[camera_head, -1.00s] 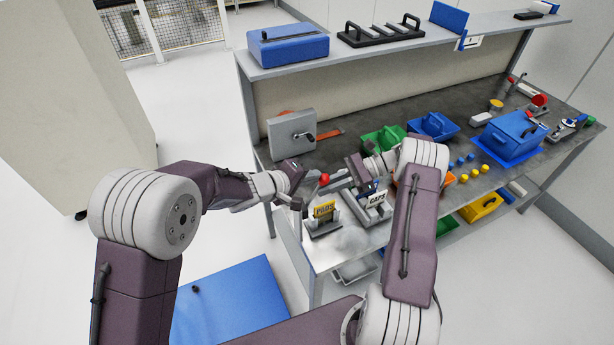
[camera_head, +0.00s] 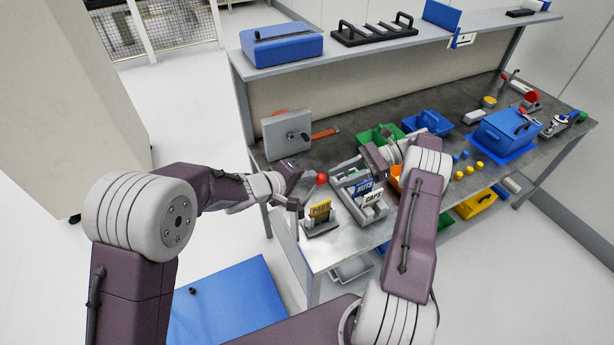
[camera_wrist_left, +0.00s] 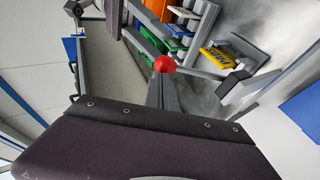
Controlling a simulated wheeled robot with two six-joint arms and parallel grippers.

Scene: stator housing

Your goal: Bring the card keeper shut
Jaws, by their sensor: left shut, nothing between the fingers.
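A grey card rack (camera_head: 352,208) near the bench's left front holds a blue NUTS card (camera_head: 365,187) and a white CAPS card (camera_head: 373,197). A yellow PADS card (camera_head: 320,209) stands in a separate holder in front of it; it also shows in the left wrist view (camera_wrist_left: 218,58). I cannot tell which part is the keeper. A red ball knob (camera_head: 321,178) shows beside my left gripper (camera_head: 302,190), and on a dark bar in the left wrist view (camera_wrist_left: 164,64). My left gripper is shut and empty. My right gripper (camera_head: 364,164) is behind the rack, its fingers unclear.
Green (camera_head: 380,136) and blue (camera_head: 428,122) bins stand behind the rack. A blue toolbox (camera_head: 508,135) and small yellow and blue pieces lie to the right. A shelf (camera_head: 380,50) overhangs the back.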

